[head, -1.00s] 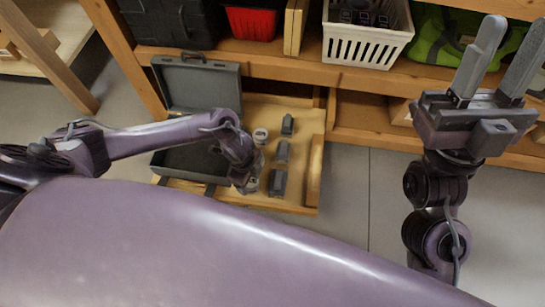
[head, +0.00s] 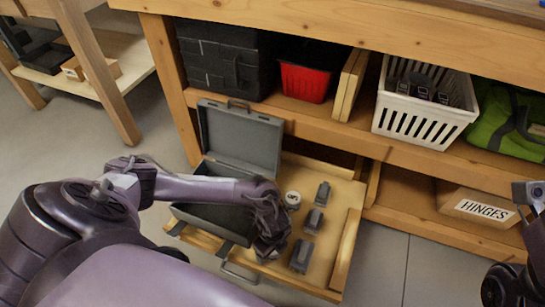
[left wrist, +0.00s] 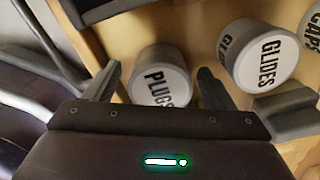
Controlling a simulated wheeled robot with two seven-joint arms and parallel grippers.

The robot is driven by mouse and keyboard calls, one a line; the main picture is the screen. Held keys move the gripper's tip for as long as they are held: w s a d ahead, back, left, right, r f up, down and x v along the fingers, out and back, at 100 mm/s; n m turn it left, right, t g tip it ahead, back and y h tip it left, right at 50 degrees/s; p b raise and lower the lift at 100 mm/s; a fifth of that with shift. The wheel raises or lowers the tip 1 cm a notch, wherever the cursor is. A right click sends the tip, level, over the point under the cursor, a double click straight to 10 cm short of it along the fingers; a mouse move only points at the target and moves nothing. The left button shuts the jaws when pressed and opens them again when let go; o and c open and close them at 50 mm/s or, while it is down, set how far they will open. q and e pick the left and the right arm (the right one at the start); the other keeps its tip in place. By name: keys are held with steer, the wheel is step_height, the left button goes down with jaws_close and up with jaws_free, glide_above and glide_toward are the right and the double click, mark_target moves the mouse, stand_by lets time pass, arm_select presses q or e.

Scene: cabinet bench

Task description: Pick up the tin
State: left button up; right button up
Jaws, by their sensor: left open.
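In the left wrist view a round tin with a white lid reading PLUGS (left wrist: 160,80) sits between the fingers of my left gripper (left wrist: 157,88). The gripper is open, one finger on each side in the picture; I cannot tell whether either touches. A GLIDES tin (left wrist: 262,56) stands to the right, and another tin (left wrist: 312,28), its label cut off, is at the right edge.
An open grey case (head: 240,140) lies at the drawer's left, with several dark grey blocks (head: 313,221) at its right. Behind are a white basket (head: 425,120), a red bin (head: 303,82), a green bag (head: 512,120) and a HINGES box (head: 478,208). Floor is clear right of the drawer.

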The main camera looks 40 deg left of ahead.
arm_select(q)
steer(key=c, duration=1.1)
steer(key=shift+r, duration=0.1)
